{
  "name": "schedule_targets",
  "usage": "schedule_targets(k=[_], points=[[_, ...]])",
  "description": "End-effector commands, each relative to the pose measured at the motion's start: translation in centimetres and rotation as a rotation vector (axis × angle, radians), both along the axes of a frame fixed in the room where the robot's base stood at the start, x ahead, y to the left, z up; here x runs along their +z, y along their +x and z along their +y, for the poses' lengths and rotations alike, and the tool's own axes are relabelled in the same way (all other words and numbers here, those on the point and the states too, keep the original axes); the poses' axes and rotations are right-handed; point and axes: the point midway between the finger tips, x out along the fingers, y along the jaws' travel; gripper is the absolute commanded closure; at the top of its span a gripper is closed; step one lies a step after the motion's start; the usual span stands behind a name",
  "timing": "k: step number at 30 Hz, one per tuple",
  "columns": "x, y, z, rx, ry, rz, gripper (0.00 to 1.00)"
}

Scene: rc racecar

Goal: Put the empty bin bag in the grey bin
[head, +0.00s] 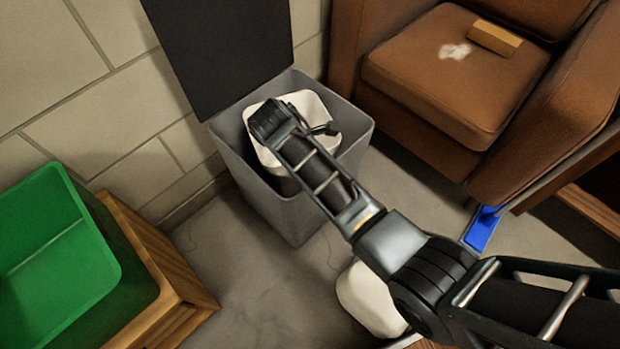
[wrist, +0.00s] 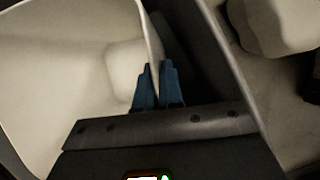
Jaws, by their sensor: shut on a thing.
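The empty bin bag (head: 312,103) is white, wide open at the top and stiff-looking. In the head view it sits within the mouth of the grey bin (head: 282,212), its lower part hidden by the bin wall and my arm. Whether it touches the bin floor cannot be told. In the wrist view the bag (wrist: 60,75) fills the left side. My gripper (wrist: 159,68) has its blue fingers close together at the bag's edge, shut on it. In the head view my arm reaches over the bin from the lower right, and the fingertips are hidden.
The bin's dark lid (head: 222,50) stands raised against the wall. A green container (head: 60,240) rests on a wooden box (head: 165,290) at left. A brown armchair (head: 440,80) holds a tan block (head: 495,38). A white object (head: 365,300) and a blue item (head: 483,230) lie low at right.

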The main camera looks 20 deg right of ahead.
Motion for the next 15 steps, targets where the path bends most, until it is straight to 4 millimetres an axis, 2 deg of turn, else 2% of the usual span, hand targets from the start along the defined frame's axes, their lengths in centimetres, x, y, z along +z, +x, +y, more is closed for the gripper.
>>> schedule_targets(k=[1,8,15], points=[[-0.9,0.0,0.0,0.000,0.000,0.000,1.00],[-2.2,0.0,0.0,-0.001,0.000,0.000,1.00],[-5.7,0.0,0.0,0.001,0.000,0.001,1.00]])
